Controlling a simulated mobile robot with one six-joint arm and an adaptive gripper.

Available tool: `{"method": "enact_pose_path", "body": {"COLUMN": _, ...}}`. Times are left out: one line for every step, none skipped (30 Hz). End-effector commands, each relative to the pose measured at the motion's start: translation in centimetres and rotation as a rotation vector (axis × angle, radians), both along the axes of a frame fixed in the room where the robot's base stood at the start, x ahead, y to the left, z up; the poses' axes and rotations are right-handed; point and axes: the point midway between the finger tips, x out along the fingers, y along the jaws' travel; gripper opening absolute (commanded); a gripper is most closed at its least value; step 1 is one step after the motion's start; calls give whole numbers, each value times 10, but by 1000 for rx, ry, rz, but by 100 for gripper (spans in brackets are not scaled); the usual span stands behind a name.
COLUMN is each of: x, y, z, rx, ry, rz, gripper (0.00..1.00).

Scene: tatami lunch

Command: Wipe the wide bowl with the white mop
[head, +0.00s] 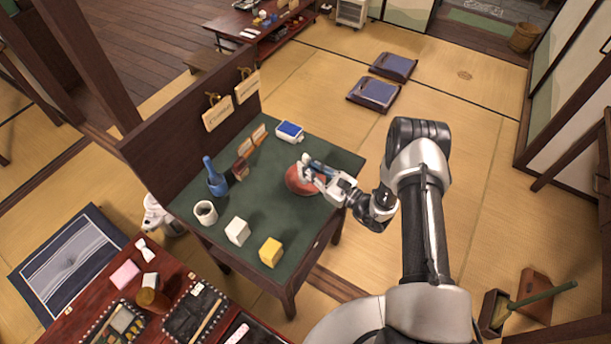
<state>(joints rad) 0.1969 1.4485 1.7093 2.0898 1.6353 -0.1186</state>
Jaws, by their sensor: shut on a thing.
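The wide bowl (295,186) is reddish and stands on the green top of a small table, towards its right side. My gripper (316,174) is over the bowl, reaching in from the right and covering part of it. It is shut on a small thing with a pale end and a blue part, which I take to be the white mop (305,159). The mop's pale end is over or in the bowl. Whether it touches the inner surface cannot be told, as the gripper hides much of it.
On the green table (320,153) stand a blue-and-white box (289,131), a blue cup with a stick (216,184), a white cup (205,212), a white block (237,231) and a yellow block (270,251). A dark upright panel (180,150) borders the table's far left side.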

Motion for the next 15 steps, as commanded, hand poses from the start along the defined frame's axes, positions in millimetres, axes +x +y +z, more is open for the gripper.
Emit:
{"method": "enact_pose_path", "body": {"x": -2, "y": 3, "z": 2, "rx": 5, "ry": 4, "rz": -45, "gripper": 0}}
{"method": "enact_pose_path", "body": {"x": -2, "y": 3, "z": 2, "rx": 4, "ry": 5, "rz": -75, "gripper": 0}}
{"method": "enact_pose_path", "body": {"x": -2, "y": 2, "z": 2, "rx": 1, "ry": 4, "rz": -118, "gripper": 0}}
{"method": "enact_pose_path", "body": {"x": -1, "y": 4, "z": 1, "rx": 3, "ry": 4, "rz": -144, "gripper": 0}}
{"method": "enact_pose_path", "body": {"x": -1, "y": 3, "z": 1, "rx": 5, "ry": 4, "rz": -174, "gripper": 0}}
{"method": "enact_pose_path", "body": {"x": -1, "y": 3, "z": 0, "rx": 1, "ry": 3, "rz": -210, "gripper": 0}}
{"method": "enact_pose_path", "body": {"x": -1, "y": 3, "z": 0, "rx": 1, "ry": 3, "rz": -240, "gripper": 0}}
{"method": "enact_pose_path", "body": {"x": 0, "y": 4, "z": 0, "rx": 2, "ry": 2, "rz": -264, "gripper": 0}}
{"method": "enact_pose_path", "body": {"x": 0, "y": 4, "z": 0, "rx": 3, "ry": 1, "rz": -300, "gripper": 0}}
{"method": "enact_pose_path", "body": {"x": 0, "y": 4, "z": 0, "rx": 1, "ry": 2, "rz": -324, "gripper": 0}}
{"method": "enact_pose_path", "body": {"x": -1, "y": 3, "z": 0, "rx": 0, "ry": 1, "rz": -350, "gripper": 0}}
{"method": "enact_pose_path", "body": {"x": 0, "y": 3, "z": -1, "rx": 1, "ry": 1, "rz": -379, "gripper": 0}}
{"method": "enact_pose_path", "body": {"x": 1, "y": 3, "z": -1, "rx": 2, "ry": 0, "rz": -399, "gripper": 0}}
{"method": "enact_pose_path", "body": {"x": 1, "y": 3, "z": -1, "rx": 3, "ry": 0, "rz": -416, "gripper": 0}}
{"method": "enact_pose_path", "body": {"x": 1, "y": 2, "z": -1, "rx": 2, "ry": -1, "rz": -436, "gripper": 0}}
